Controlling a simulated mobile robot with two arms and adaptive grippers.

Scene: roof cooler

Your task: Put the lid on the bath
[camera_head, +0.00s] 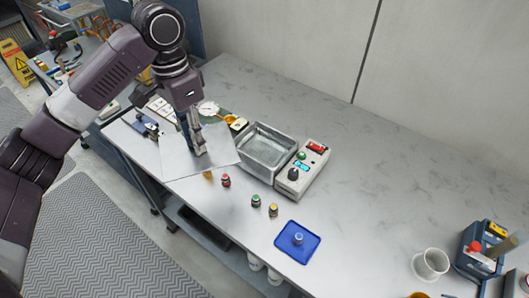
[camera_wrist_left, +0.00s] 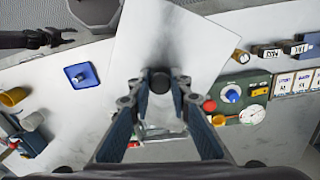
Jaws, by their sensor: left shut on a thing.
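The lid (camera_head: 178,154) is a flat, thin grey plate. It also shows in the left wrist view (camera_wrist_left: 178,42), with a dark round knob (camera_wrist_left: 159,82) on it. My left gripper (camera_head: 199,150) is shut on the lid by this knob and holds it over the table's left part, just left of the bath. The bath (camera_head: 268,147) is an open metal rectangular tub. The lid's right corner comes close to the bath's left side; I cannot tell the height gap. A dark gripper, seemingly my right one (camera_wrist_left: 62,38), shows at the left wrist view's upper left; its fingers are too small to judge.
A control box (camera_head: 301,170) with knobs stands against the bath's right side. Several small capped vials (camera_head: 256,200) stand in front. A blue tray (camera_head: 297,242) lies nearer the front edge. The back right is clear.

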